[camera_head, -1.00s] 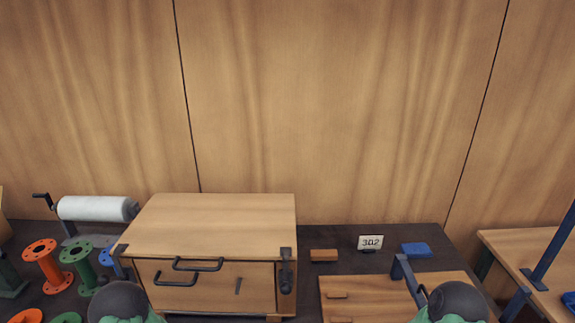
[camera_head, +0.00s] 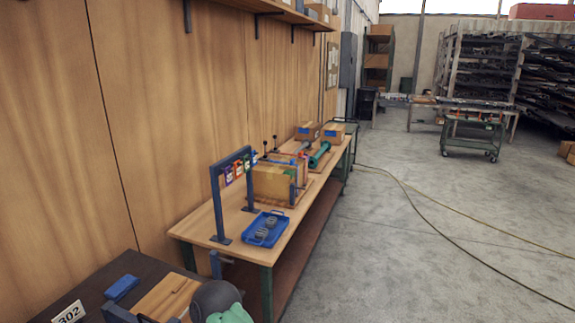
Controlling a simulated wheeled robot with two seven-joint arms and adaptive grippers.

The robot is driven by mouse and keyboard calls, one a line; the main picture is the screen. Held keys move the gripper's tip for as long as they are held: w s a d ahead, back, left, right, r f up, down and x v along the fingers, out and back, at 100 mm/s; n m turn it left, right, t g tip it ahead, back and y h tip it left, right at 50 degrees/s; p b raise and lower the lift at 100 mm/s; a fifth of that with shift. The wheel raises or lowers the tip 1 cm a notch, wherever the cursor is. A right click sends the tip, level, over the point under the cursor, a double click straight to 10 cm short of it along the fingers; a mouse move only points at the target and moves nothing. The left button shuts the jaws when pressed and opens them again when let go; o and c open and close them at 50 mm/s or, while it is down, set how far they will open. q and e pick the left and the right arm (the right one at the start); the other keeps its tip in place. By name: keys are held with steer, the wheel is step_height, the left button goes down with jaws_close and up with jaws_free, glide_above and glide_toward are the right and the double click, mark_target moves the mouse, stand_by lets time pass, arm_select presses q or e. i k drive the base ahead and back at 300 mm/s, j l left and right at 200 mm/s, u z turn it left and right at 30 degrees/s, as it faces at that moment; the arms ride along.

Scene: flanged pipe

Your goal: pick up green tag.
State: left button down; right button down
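Several small coloured tags (camera_head: 238,170) hang in a row from the top bar of a blue upright frame (camera_head: 216,205) on the light wooden bench. They are small and partly overlap in the camera_head view, so I cannot single out the green one with certainty. The tags hang well beyond that arm part.
On the long bench (camera_head: 205,219), a blue tray (camera_head: 254,236) with grey round parts stands near the frame. A wooden box (camera_head: 270,185) and a teal cylinder (camera_head: 320,152) stand farther back. A dark table with a 302 sign (camera_head: 69,314) is nearest. Open floor (camera_head: 400,230) lies right, crossed by cables.

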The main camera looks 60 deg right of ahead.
mark_target(246, 164)
steer(key=z, duration=1.55)
steer(key=i+l+z, duration=0.3)
steer(key=i, duration=0.25)
steer(key=i+l+z, duration=0.3)
steer(key=i, duration=0.25)
steer(key=i+z, duration=0.3)
steer(key=i, duration=0.25)
steer(key=i+u, duration=0.35)
steer(key=i+l+u, duration=0.3)
steer(key=i, duration=0.15)
steer(key=i+l+u, duration=0.15)
steer(key=i+u, duration=0.2)
